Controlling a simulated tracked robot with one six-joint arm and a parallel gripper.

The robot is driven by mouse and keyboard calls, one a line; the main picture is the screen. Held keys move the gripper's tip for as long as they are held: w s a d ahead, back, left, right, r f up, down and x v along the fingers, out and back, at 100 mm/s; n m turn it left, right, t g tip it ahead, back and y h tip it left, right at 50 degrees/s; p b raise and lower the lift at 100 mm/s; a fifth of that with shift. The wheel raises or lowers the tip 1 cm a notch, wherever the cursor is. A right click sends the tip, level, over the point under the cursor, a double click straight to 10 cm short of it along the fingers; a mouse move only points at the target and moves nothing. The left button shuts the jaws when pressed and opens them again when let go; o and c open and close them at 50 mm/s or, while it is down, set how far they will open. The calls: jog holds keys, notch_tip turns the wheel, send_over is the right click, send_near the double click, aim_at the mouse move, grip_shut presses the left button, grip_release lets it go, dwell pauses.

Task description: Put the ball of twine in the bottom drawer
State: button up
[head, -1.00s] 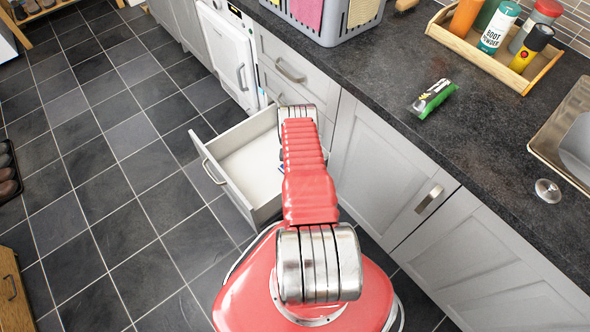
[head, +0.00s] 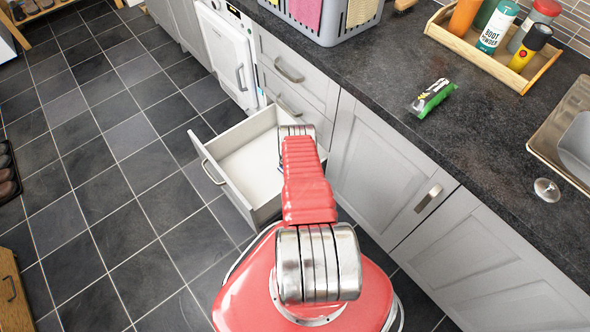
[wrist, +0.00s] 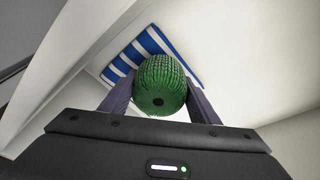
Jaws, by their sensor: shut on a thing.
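A green ball of twine (wrist: 160,88) sits between the two fingers of my gripper (wrist: 160,100) in the wrist view, and the gripper is shut on it. Behind the ball, a blue-and-white striped item (wrist: 128,60) lies on the pale drawer floor. The bottom drawer (head: 232,192) is pulled open in the head view, with a white interior. It also shows in the wrist view (wrist: 245,45). My arm reaches over the drawer's right part in the head view and hides the gripper, the ball and the striped item there. I cannot tell whether the ball touches the drawer floor.
Two shut drawers (head: 290,72) are above the open one. The dark worktop (head: 480,130) holds a green packet (head: 432,98), a wooden tray (head: 470,45) of bottles and a grey basket (head: 340,22). The tiled floor (head: 130,170) left of the drawer is clear.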

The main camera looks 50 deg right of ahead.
jog(key=shift+f, duration=0.7)
jog(key=o, duration=1.2)
jog(key=shift+r, duration=0.2)
jog(key=shift+v, duration=6.4)
jog(key=shift+d+r, duration=0.1)
